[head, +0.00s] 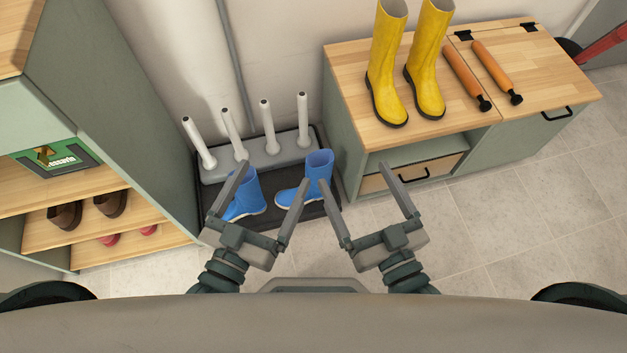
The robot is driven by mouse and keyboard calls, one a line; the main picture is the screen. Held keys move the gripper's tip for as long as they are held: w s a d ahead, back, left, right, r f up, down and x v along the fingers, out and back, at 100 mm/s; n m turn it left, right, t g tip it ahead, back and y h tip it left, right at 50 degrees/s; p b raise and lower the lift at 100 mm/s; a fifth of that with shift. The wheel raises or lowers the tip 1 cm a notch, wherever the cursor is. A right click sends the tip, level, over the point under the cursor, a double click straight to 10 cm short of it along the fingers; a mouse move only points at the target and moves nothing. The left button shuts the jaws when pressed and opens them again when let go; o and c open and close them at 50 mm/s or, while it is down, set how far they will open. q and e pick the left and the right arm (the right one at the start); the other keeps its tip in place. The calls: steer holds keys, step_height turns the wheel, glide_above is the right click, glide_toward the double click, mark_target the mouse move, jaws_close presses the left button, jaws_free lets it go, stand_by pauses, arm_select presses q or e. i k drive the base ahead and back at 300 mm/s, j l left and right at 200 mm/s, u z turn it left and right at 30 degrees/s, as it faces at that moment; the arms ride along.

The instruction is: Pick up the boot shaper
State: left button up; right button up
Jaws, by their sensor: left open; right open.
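Two orange boot shapers with dark ends lie side by side on the wooden top of the low cabinet at the upper right. One is the left boot shaper (461,71) and the other is the right boot shaper (491,65). My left gripper (272,188) is open and empty in front of the blue boots. My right gripper (355,178) is open and empty, to the right of the left one. Both grippers are well below and left of the shapers in the head view, apart from them.
Yellow boots (430,60) stand on the cabinet top (349,60), left of the shapers. Blue boots (319,165) stand on a dark tray (328,206) before a grey rack with upright pegs (229,135). A shelf unit (140,100) with shoes is at left. Tiled floor at right is clear.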

mark_target(472, 84)
steer(key=i+l+z, duration=0.1)
steer(key=i+z, duration=0.15)
steer(key=z, duration=0.2)
steer(key=i+z, duration=0.25)
steer(key=z, duration=0.2)
steer(key=i+j+z, duration=0.1)
steer(key=i+z, duration=0.15)
steer(key=z, duration=0.2)
